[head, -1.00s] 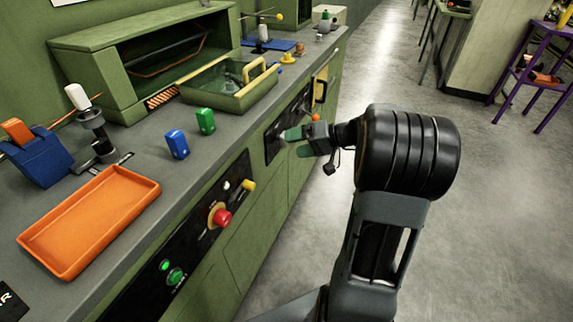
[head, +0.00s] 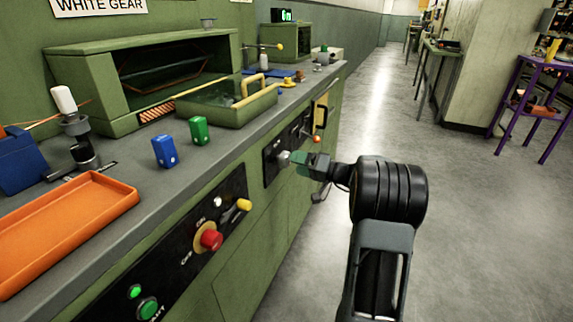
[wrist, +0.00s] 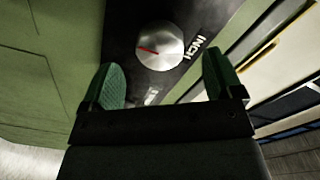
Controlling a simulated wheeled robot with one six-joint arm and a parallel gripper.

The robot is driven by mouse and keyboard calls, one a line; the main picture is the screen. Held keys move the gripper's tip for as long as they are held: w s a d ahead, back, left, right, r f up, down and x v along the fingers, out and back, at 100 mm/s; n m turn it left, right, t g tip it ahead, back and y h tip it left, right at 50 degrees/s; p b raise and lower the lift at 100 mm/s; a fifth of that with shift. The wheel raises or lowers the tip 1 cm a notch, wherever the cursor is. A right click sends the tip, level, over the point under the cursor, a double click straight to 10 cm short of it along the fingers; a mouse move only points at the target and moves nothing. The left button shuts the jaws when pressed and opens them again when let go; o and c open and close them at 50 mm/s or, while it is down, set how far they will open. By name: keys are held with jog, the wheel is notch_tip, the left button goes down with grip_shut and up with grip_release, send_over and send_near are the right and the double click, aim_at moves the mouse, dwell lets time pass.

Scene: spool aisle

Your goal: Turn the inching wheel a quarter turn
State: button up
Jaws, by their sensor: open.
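The inching wheel (wrist: 158,46) is a round silver knob with a red pointer line. It sits on a black panel beside lettering that reads "INCH". In the head view my gripper (head: 300,160) is close to the black panel on the bench front, and the silver wheel (head: 283,158) shows just beyond the fingertips.
Another black panel (head: 180,255) nearer me carries a red knob (head: 210,240), a yellow knob (head: 243,204) and green lights. An orange-tipped lever (head: 316,139) is right of the wheel. The bench top holds an orange tray (head: 110,222).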

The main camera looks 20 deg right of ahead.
aim_at(286, 160)
jog(key=shift+b+x, duration=0.35)
jog(key=shift+x, duration=2.15)
jog(key=shift+c, duration=0.5)
jog(key=c, duration=0.8)
